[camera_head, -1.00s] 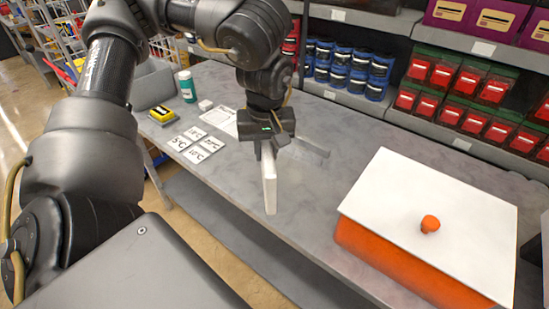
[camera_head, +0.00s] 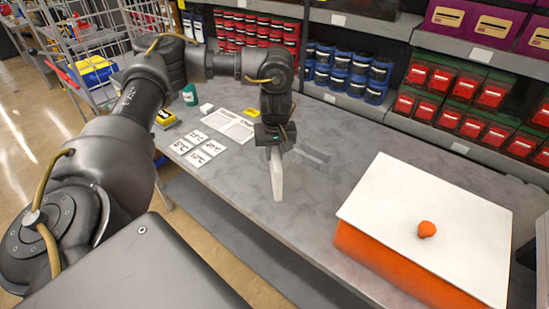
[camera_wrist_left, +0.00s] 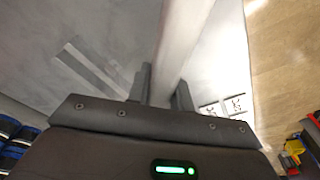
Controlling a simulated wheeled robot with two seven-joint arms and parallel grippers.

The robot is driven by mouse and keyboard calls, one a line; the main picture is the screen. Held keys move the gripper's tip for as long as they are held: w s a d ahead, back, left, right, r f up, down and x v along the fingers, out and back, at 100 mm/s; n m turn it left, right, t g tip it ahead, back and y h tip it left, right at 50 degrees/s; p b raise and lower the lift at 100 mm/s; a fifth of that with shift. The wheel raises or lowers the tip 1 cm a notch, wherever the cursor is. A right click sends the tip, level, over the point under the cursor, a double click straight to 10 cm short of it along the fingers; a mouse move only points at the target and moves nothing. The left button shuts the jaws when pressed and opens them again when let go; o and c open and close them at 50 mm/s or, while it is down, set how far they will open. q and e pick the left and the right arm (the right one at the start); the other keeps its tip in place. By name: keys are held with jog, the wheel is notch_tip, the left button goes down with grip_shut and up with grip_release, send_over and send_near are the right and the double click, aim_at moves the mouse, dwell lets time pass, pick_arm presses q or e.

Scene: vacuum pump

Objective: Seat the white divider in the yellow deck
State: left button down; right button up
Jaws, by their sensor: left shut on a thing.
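The white divider (camera_head: 277,175) is a long, thin pale plate held pointing down in my left gripper (camera_head: 275,147). The gripper is shut on its upper end, above the grey table (camera_head: 325,195). In the left wrist view the divider (camera_wrist_left: 185,40) runs up and away from between the two fingers (camera_wrist_left: 160,88). I cannot tell whether its lower end touches the table. A small yellow piece (camera_head: 253,113) shows partly behind my left arm; I cannot tell whether it is the yellow deck. My right gripper is not in view.
An orange box (camera_head: 385,262) with a white lid (camera_head: 430,215) and orange knob stands at the right. Number cards (camera_head: 198,148), a white sheet (camera_head: 232,127) and a green-capped bottle (camera_head: 190,95) lie left and behind. Shelves with blue jars (camera_head: 350,72) line the back. The middle table is mostly clear.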

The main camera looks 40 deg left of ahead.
pick_arm(q)
notch_tip(320, 180, down, 2)
jog(key=shift+f, duration=0.15)
jog(key=shift+f+b, duration=0.2)
jog(key=shift+b, duration=0.1)
jog(key=c, duration=1.3)
grip_release()
jog(key=shift+o, duration=0.2)
jog(key=shift+r, duration=0.2)
jog(key=shift+o, duration=0.5)
jog(key=r, duration=0.8)
jog(key=s+d+r+p, duration=0.1)
jog(key=r, duration=0.3)
